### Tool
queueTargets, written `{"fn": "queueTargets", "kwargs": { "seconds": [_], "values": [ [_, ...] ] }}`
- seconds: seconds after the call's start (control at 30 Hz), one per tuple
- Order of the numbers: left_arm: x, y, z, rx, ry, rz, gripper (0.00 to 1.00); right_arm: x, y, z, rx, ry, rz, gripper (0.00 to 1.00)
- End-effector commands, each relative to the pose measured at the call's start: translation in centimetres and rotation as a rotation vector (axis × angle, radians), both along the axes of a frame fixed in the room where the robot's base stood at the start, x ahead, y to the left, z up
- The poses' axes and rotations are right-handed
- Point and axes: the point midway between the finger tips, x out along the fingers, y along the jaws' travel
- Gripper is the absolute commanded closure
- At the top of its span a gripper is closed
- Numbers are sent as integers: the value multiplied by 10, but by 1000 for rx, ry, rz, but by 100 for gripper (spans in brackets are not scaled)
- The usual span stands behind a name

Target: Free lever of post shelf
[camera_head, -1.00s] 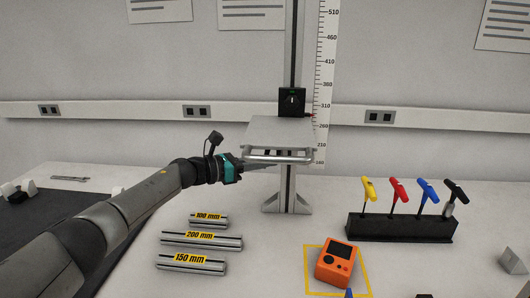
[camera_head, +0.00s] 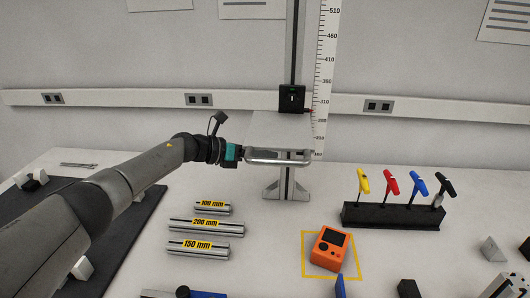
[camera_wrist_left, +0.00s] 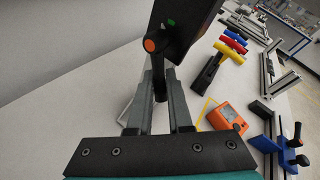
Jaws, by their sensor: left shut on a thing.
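The post shelf rides on a tall metal post (camera_head: 287,182). It has a black carriage block (camera_head: 291,98), a grey plate (camera_head: 285,131) and a rounded front bar (camera_head: 278,158). My left gripper (camera_head: 243,154) is at the left side of the shelf. In the left wrist view, the black lever (camera_wrist_left: 158,68) with an orange end cap hangs below the dark block (camera_wrist_left: 188,25), which bears a green mark. My left gripper (camera_wrist_left: 160,82) is shut on the lever, one grey finger on each side. The head view does not show the lever clearly. My right gripper is out of view.
Labelled metal bars (camera_head: 205,224) lie at the front left. An orange device (camera_head: 330,248) sits in a yellow square. A black rack (camera_head: 390,216) holds coloured T-handled tools at the right. Bare table lies between them.

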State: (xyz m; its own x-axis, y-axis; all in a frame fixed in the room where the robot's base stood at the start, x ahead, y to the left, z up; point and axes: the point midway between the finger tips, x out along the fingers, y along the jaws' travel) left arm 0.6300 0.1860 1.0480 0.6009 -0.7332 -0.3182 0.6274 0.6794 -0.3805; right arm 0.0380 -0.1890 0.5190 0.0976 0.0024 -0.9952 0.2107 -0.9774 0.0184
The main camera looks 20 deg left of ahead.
Motion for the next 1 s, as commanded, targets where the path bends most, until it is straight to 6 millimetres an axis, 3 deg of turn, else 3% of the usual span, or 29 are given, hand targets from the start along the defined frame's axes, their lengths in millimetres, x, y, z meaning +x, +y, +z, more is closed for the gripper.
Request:
{"fn": "queueTargets", "kwargs": {
  "seconds": [0.23, 0.27, 0.37, 0.73, 1.0],
  "values": [
    [0, -1, 1, -3, -2, -1, 100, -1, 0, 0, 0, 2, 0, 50],
    [0, -1, 1, -3, -2, -1, 80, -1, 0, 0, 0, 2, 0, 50],
    [0, -1, 1, -3, -2, -1, 70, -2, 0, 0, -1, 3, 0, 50],
    [-3, 5, 3, 0, -2, 1, 70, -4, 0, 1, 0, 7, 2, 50],
    [-29, 37, 16, 1, -1, 3, 70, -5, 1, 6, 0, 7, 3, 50]
  ]
}}
